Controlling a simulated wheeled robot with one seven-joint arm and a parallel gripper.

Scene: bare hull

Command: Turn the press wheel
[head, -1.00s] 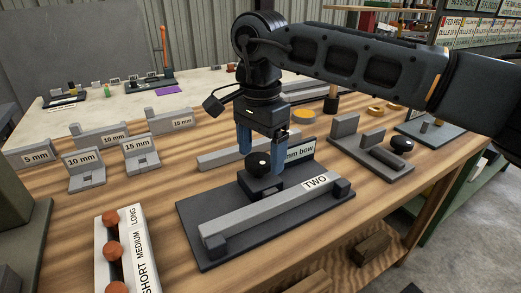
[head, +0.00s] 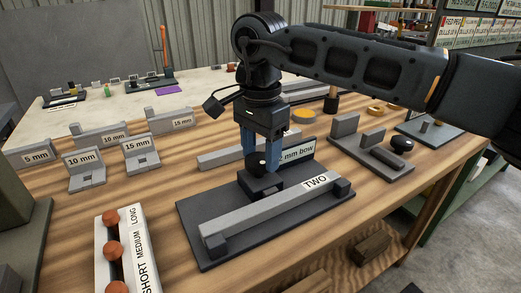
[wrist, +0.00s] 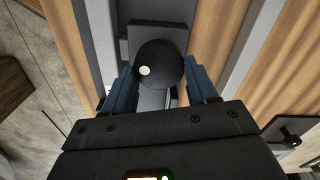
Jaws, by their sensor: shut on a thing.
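The press wheel is a round black knob with a pale dot, on a dark block of the press fixture (head: 215,248). My gripper (head: 262,160) points down over it, with its blue fingers shut on the wheel. In the wrist view the wheel (wrist: 160,62) sits between the two blue fingertips, pale dot upward. A grey bar (head: 265,215) marked "TWO" lies along the front of the fixture. A plate marked "2 mm bow" (head: 298,153) stands behind, partly hidden by my gripper.
Grey stands marked 10 mm (head: 84,172) and 15 mm (head: 140,157) are on the left. A tray with reddish balls (head: 120,250) is at the front left. Another fixture with a black knob (head: 401,145) is on the right. Bare wood lies between them.

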